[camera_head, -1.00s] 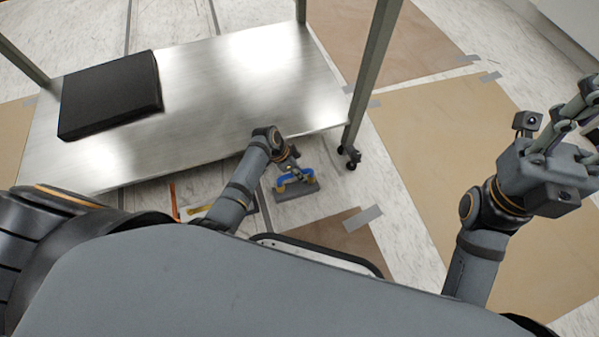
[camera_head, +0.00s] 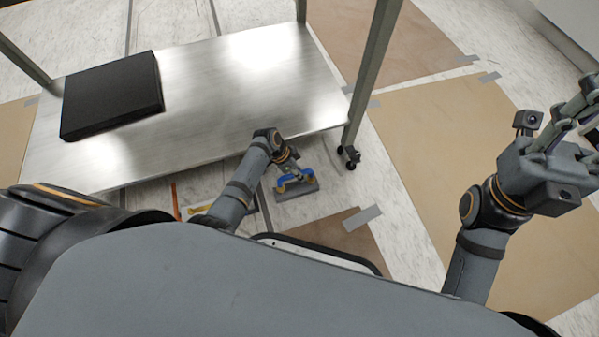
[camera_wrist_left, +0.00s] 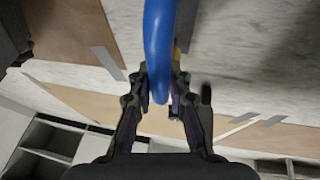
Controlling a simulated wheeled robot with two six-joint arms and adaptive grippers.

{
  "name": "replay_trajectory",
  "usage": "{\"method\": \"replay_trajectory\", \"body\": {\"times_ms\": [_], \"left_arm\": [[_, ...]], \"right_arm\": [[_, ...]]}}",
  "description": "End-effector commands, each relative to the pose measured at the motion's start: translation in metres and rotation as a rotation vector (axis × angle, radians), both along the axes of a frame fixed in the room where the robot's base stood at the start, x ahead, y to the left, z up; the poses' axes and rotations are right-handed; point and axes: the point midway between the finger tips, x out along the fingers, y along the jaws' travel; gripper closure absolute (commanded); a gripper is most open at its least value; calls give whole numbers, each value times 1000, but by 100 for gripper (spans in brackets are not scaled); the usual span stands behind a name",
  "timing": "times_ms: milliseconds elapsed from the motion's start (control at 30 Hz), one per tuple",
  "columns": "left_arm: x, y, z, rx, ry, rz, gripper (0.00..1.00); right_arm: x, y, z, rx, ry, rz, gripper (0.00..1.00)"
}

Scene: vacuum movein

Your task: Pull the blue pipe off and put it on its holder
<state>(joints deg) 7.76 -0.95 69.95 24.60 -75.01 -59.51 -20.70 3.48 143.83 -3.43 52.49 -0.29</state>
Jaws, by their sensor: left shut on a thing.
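The blue pipe (camera_head: 281,186) is a small curved piece low near the floor, at a grey block-like part (camera_head: 298,192) in the head view. My left gripper (camera_head: 290,174) reaches down to it from the left and is shut on it. In the left wrist view the blue pipe (camera_wrist_left: 158,45) stands large between the two fingers. I cannot tell whether the pipe touches the grey part. My right gripper (camera_head: 577,118) is raised at the right edge, far from the pipe and partly cut off. No holder can be made out for sure.
A metal table or shelf (camera_head: 215,90) with posts and a caster (camera_head: 349,156) stands beyond my left arm. A black flat box (camera_head: 112,94) lies on it. Brown sheets (camera_head: 455,130) taped to the pale floor leave free room at the right.

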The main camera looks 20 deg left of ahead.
Motion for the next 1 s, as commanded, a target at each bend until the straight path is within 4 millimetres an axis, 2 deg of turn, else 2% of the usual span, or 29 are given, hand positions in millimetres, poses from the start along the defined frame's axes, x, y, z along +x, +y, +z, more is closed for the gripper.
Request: {"method": "replay_trajectory", "body": {"times_ms": [1000], "left_arm": [[0, 0, -12, 0, 0, 0, 100]], "right_arm": [[0, 0, -5, 0, 0, 0, 60]]}}
